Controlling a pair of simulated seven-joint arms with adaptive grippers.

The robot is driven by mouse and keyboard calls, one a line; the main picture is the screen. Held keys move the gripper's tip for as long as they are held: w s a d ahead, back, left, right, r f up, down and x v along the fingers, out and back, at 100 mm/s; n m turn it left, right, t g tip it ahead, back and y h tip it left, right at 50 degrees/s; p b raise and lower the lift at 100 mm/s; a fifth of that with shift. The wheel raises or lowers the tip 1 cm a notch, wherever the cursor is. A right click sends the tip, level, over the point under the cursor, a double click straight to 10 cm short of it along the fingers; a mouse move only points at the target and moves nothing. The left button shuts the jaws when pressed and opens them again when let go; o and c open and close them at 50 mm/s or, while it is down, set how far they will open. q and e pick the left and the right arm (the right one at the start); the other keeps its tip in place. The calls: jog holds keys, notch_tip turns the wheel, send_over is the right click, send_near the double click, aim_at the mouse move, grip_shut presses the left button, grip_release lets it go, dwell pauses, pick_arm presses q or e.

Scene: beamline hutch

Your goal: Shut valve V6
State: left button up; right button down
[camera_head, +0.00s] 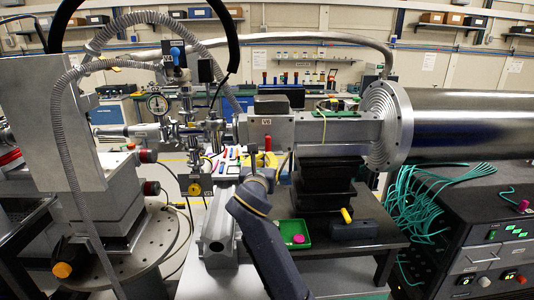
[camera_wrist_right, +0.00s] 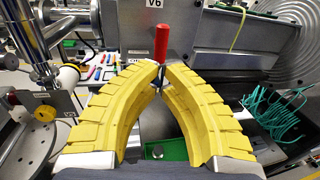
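Valve V6 is a grey metal body (camera_head: 280,130) with a V6 label, in the middle of the head view. The label also shows at the top of the right wrist view (camera_wrist_right: 155,3). Its red handle (camera_wrist_right: 161,42) stands up in the right wrist view, with a thin metal stem below it. My right gripper (camera_head: 262,158) is just below the label. In the wrist view its yellow fingers (camera_wrist_right: 162,72) nearly meet, one on each side of the handle's lower end, and look closed on it. Exact contact is hard to see. My left gripper is not in view.
A green tray (camera_head: 279,233) and a dark box (camera_head: 353,230) lie below to the right. A pressure gauge (camera_head: 157,103) and piping crowd the left. A large steel cylinder (camera_head: 470,125) and green cables (camera_head: 415,205) are at the right.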

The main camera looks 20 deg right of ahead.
aim_at(269, 150)
jog(key=shift+x, duration=2.8)
jog(key=shift+d, duration=0.15)
